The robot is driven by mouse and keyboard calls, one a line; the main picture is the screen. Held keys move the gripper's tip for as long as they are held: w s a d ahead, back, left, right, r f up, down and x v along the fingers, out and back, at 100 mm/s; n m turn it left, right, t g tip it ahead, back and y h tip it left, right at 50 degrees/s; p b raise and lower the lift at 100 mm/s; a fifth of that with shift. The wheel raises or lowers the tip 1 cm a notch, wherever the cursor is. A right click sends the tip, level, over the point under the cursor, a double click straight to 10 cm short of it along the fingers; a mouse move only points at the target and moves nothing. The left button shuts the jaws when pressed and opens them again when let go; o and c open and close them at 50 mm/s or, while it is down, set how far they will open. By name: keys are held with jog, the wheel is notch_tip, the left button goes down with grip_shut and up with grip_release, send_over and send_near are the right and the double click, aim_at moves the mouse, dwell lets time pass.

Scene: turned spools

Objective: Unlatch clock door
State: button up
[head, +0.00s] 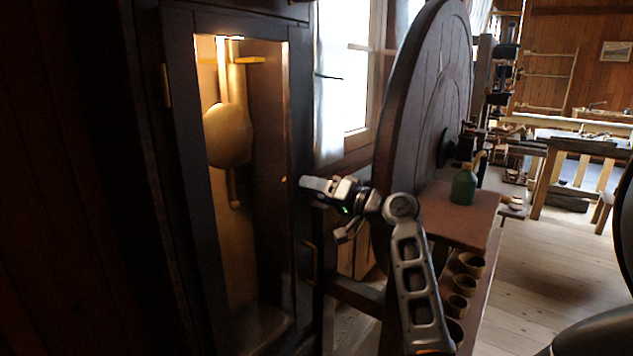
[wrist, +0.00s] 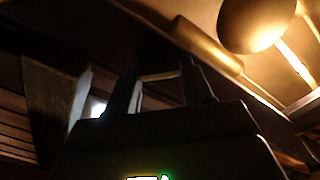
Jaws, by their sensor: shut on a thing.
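The clock door (head: 299,120) is a tall dark frame around a lit pane at the left of the head view. A round brass pendulum (head: 228,135) shows through it, and also at the top right of the wrist view (wrist: 250,24). A hinge (head: 166,86) is on the door's left side. The door looks closed. My gripper (head: 304,184) is at the door's right edge, about mid-height, coming from the right. It is shut on a small thin piece, seemingly the latch (wrist: 162,75), between the fingers in the wrist view. My gripper hides the latch in the head view.
A bright window (head: 343,75) is behind. Open floor lies at the right.

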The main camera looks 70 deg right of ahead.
jog(key=shift+m+p, duration=3.25)
jog(key=shift+m, duration=0.95)
jog(key=o, duration=1)
jog(key=shift+o, duration=0.2)
jog(key=b+v, duration=0.1)
jog(key=v, duration=0.6)
jog(key=shift+s+b, duration=0.4)
